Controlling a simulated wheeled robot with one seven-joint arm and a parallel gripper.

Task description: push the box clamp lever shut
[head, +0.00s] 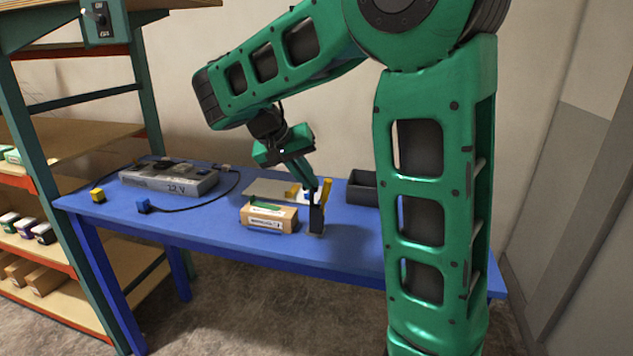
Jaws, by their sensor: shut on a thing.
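A brown cardboard box (268,218) with a green patch on top and a white label lies on the blue table, near its front edge. A dark upright clamp (317,218) stands just right of the box. A yellow lever (326,186) rises steeply at the top of the clamp, so it stands up rather than lying flat. My gripper (313,194) reaches down from the upper left to the top of the clamp and is shut at the lever. The fingertips are small and partly merge with the dark clamp, so the exact contact is hard to see.
A grey power unit (169,178) with cables stands at the table's left, near a yellow block (98,195) and a blue connector (144,206). A dark bin (362,188) is right of the clamp. A shelf rack (68,133) borders the left. My arm hides the table's right part.

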